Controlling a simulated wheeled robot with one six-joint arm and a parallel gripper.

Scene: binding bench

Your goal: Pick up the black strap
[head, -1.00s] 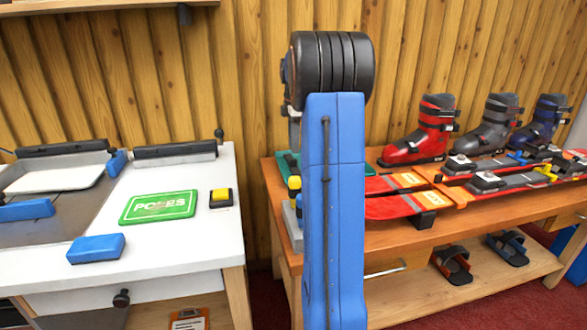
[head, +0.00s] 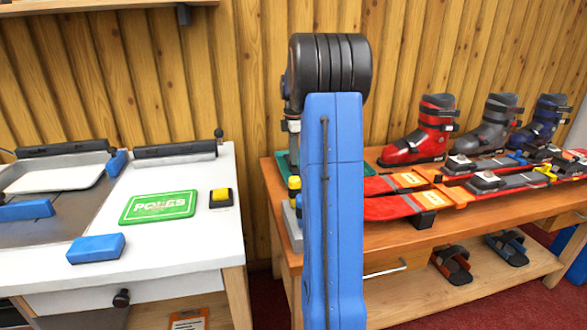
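I cannot make out a black strap for certain. A dark, block-like piece (head: 425,219) sits at the front edge of the wooden bench (head: 400,250), by the red ski tips (head: 393,206); its kind is unclear. Two dark sandal-like pieces with bands, one with red (head: 452,264) and one with blue (head: 506,248), lie on the bench's lower shelf. My blue arm stands upright in front of the bench's left end and hides part of it. My gripper does not show; a pale part of my arm shows behind the blue link.
Red, grey and blue ski boots (head: 487,129) stand at the back of the bench, behind skis with bindings. The white table (head: 180,248) at left holds a green sign (head: 158,206), a yellow-topped button box (head: 221,198) and a blue block (head: 96,249). A gap separates table and bench.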

